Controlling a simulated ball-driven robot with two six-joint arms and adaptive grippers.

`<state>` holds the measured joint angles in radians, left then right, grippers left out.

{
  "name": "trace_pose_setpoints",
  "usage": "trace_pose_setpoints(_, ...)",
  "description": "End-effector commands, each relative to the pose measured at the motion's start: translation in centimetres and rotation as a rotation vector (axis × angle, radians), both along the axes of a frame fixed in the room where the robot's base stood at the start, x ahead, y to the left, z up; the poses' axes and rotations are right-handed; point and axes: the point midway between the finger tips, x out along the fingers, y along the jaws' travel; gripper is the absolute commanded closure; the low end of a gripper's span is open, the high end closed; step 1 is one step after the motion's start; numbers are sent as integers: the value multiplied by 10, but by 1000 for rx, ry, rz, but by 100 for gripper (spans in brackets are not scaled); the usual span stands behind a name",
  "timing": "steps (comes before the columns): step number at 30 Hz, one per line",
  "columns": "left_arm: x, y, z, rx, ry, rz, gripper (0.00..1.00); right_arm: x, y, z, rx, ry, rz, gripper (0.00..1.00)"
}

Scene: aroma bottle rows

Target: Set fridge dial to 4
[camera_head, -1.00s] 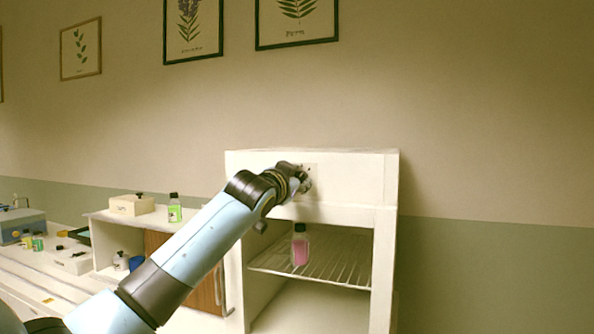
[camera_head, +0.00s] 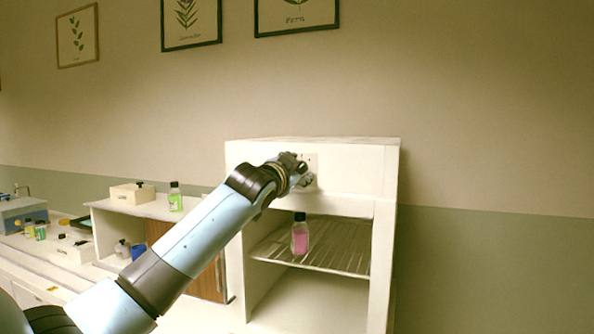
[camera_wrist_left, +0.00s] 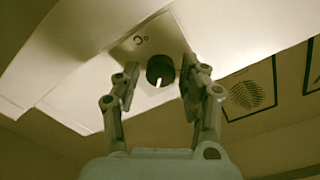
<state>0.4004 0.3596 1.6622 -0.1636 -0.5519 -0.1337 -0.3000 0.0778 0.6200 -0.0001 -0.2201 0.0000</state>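The white fridge (camera_head: 360,180) stands open at the front, with its control panel across the top. In the left wrist view the dial is a black round knob (camera_wrist_left: 160,70) with a white pointer line, on a pale plate (camera_wrist_left: 145,45) with small marks too blurred to read. My left gripper (camera_wrist_left: 157,88) is open, its two fingers on either side of the knob. I cannot tell whether they touch it. In the head view the left gripper (camera_head: 304,174) is at the panel and hides the dial. My right gripper is not in view.
A bottle with pink liquid (camera_head: 300,238) stands on the fridge's wire shelf (camera_head: 335,255). To the left, a bottle with a green label (camera_head: 175,197) and a cream box (camera_head: 132,193) stand on a white cabinet. Several small items lie on the counter farther left.

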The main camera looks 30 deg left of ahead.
Motion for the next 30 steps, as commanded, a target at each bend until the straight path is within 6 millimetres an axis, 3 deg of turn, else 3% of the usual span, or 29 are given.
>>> trace_pose_setpoints(9, 0, 0, 1, -1, -1, -1, 47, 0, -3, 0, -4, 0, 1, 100)
trace_pose_setpoints(13, -10, -2, 0, 0, -1, -1, 47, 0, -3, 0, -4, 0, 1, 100)
trace_pose_setpoints(24, -86, -21, 0, 2, 1, -2, 47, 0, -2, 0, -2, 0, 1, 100)
trace_pose_setpoints(30, -111, -27, -1, 1, 1, -1, 47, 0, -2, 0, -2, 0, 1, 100)
